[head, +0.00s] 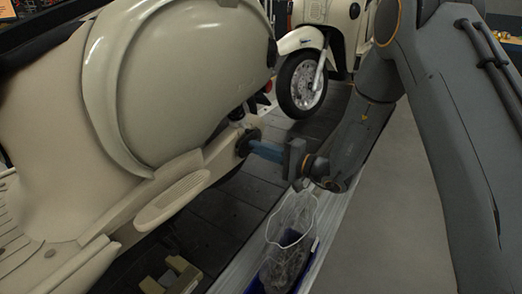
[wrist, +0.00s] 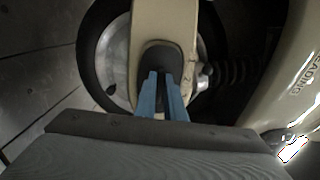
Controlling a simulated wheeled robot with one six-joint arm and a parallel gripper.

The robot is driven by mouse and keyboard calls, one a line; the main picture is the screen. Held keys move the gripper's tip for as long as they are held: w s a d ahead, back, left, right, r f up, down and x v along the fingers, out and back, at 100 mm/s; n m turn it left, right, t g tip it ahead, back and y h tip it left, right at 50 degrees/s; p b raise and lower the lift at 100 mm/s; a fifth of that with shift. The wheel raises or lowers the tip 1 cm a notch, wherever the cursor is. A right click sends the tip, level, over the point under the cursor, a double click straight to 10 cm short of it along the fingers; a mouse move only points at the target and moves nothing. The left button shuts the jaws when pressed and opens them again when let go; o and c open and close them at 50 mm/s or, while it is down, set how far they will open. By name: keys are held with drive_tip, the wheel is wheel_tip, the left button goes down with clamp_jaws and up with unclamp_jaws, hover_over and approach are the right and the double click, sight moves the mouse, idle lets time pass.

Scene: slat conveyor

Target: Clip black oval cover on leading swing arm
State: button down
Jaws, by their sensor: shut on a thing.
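The black oval cover (wrist: 160,56) is between the blue fingertips of my gripper (wrist: 161,76) in the wrist view. It lies over the end of the cream swing arm (wrist: 165,20), in line with it; whether it is seated or just in front I cannot tell. In the head view the cover (head: 246,142) shows as a dark piece at the tip of my gripper (head: 254,147), against the rear of the near cream scooter (head: 180,80). My gripper is shut on the cover. The fingers hide part of its lower edge.
The wheel (wrist: 98,55) is behind the swing arm. The scooter's body panel (wrist: 295,70) bears lettering at the right. A blue bin (head: 313,262) with a clear bag stands below my gripper. A second scooter (head: 300,40) stands behind on the dark slats (head: 225,215).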

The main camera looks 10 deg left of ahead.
drive_tip(key=shift+a, duration=0.25)
drive_tip(key=shift+w+a, duration=0.15)
drive_tip(key=shift+a, duration=0.15)
drive_tip(key=shift+w+a, duration=0.1)
drive_tip(key=shift+a, duration=0.05)
idle(0.6)
drive_tip(key=c, duration=1.8)
unclamp_jaws()
drive_tip(key=shift+o, duration=0.2)
